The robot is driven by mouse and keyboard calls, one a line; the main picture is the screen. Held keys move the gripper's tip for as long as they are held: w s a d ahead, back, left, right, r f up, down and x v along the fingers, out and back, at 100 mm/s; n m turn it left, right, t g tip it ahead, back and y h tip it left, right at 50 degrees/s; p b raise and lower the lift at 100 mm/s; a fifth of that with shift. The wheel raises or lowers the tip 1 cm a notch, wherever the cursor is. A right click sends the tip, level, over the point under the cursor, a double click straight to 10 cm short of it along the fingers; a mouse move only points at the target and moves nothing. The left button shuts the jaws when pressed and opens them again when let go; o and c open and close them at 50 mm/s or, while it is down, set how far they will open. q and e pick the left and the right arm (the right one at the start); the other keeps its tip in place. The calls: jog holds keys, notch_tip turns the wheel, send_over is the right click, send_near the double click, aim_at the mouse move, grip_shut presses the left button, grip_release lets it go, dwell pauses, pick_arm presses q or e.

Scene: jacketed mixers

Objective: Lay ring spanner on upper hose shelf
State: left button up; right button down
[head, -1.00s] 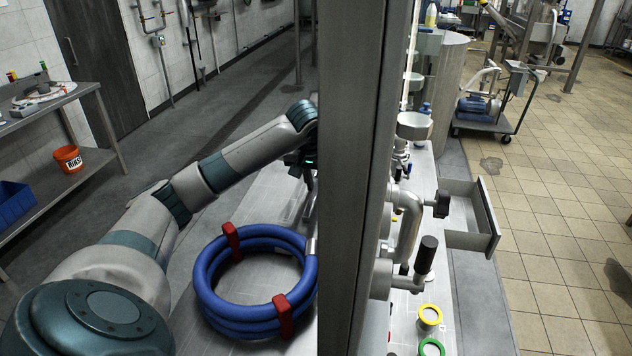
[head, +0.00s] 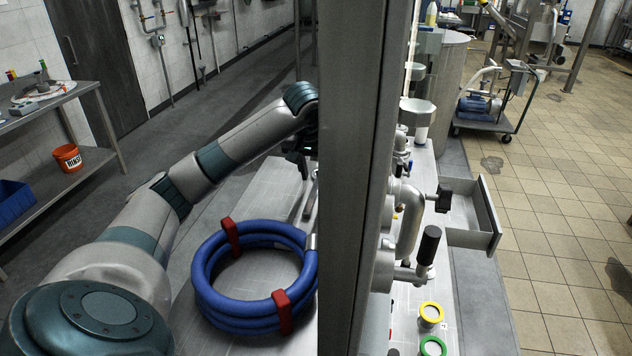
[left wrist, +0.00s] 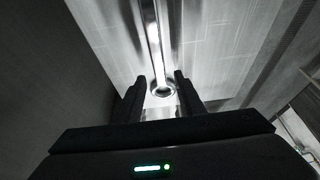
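The ring spanner (head: 311,193) shows in the head view as a short grey piece on the pale shelf (head: 248,200), partly hidden by a wide upright. In the left wrist view the spanner (left wrist: 155,40) runs away from me, its ring end (left wrist: 163,89) between and beyond my fingertips, apparently lying on the shelf surface. My left gripper (left wrist: 160,88) is open, with a gap on both sides of the ring. In the head view my left gripper (head: 304,170) is just above the spanner, beside the upright. My right gripper is not in view.
A blue hose coil (head: 210,290) with red clips lies on the near part of the shelf. The wide grey upright (head: 352,180) blocks the middle of the head view. Right of it are pipes, valves and an open drawer (head: 485,215).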

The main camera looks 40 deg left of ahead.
aim_at(313, 194)
pick_arm(q)
jog(key=b+v, duration=0.2)
jog(key=v, duration=0.7)
jog(key=shift+f, duration=0.25)
